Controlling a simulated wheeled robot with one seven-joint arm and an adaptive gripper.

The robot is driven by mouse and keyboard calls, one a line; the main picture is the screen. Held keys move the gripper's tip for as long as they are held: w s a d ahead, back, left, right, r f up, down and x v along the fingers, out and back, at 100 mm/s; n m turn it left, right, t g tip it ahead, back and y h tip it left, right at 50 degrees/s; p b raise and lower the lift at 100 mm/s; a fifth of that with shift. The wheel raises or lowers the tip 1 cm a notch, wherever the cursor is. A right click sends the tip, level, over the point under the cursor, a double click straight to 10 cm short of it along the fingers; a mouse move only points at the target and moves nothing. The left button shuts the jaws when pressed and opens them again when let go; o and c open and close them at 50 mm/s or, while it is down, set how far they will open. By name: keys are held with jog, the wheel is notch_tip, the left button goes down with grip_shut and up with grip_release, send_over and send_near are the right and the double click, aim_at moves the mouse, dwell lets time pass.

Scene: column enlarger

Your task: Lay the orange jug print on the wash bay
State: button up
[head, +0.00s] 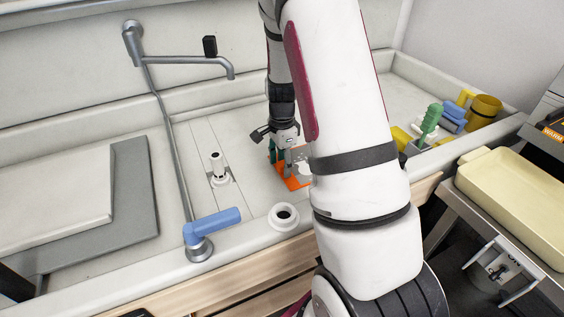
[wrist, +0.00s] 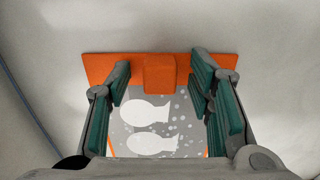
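The orange print (head: 289,184) lies in the pale sink, partly hidden by my arm. In the wrist view, the orange print (wrist: 105,68) has a grey picture with white jug-like or fish-like shapes and pale dots. An orange block-like tab (wrist: 160,74) stands on its edge. My gripper (head: 279,156) is low over the print. In the wrist view, my gripper (wrist: 160,82) is open, its green-padded fingers on either side of the tab with a gap at each side. I cannot tell which part of the sink is the wash bay.
A tap (head: 190,60) and a blue-handled lever (head: 212,226) stand left of the print. A grey board (head: 137,190) lies at left. Coloured tools (head: 430,119) and a cream tray (head: 515,200) are at right.

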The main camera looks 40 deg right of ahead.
jog(key=shift+r, duration=0.1)
dwell(0.4)
jog(key=shift+r+p, duration=2.25)
jog(key=shift+r, duration=1.65)
jog(key=shift+r, duration=0.15)
notch_tip(320, 180, up, 12)
jog(key=shift+a, duration=0.1)
